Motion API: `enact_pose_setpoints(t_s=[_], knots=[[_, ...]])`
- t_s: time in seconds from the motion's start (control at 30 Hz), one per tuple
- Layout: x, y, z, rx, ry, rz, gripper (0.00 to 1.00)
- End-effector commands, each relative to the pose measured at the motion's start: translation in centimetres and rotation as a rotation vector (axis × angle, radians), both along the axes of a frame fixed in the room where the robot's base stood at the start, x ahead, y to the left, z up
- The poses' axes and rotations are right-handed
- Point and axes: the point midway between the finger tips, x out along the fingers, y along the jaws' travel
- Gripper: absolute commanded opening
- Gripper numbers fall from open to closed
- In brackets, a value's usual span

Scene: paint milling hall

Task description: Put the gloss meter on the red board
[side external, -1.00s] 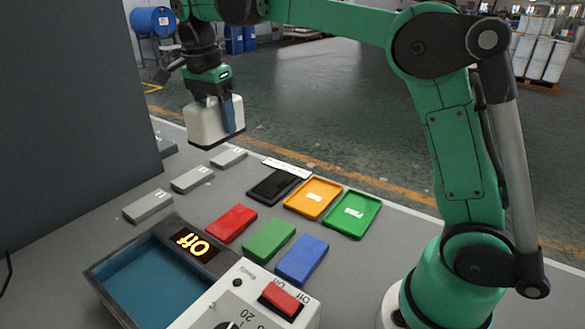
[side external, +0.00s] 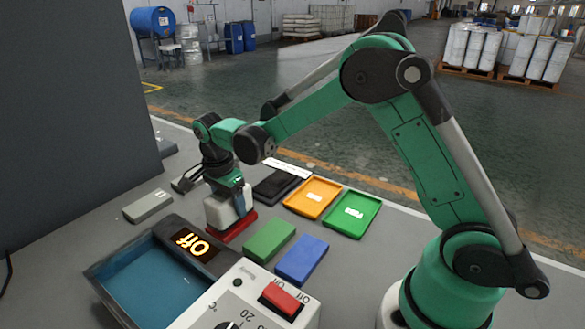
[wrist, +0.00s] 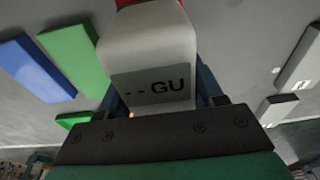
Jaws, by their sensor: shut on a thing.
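The gloss meter (side external: 222,212) is a white block with a dark base. In the wrist view its display (wrist: 153,88) reads "- - GU". My gripper (side external: 238,203) is shut on it, with a finger on its side. The gloss meter is at the red board (side external: 238,228), upright or nearly so, and covers much of it. I cannot tell whether its base touches the board. A bit of red (wrist: 128,3) shows past its end in the wrist view.
Green (side external: 269,240) and blue (side external: 302,259) boards lie to the right. Black (side external: 270,188), orange (side external: 312,197) and green (side external: 352,213) trays lie behind. A grey block (side external: 147,206) lies left. A water bath (side external: 150,285) with a control panel (side external: 245,300) stands in front.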

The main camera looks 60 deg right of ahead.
Motion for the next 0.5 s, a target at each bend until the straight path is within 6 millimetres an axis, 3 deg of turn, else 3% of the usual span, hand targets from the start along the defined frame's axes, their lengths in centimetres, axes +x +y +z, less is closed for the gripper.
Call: enact_pose_setpoints(t_s=[0.4, 0.43, 0.5], knots=[[0.00, 0.00, -0.75, 0.000, 0.000, 0.000, 0.00], [0.00, 0.00, -0.77, 0.000, 0.000, 0.000, 0.66], [0.00, 0.00, -0.74, 0.000, 0.000, 0.000, 0.86]])
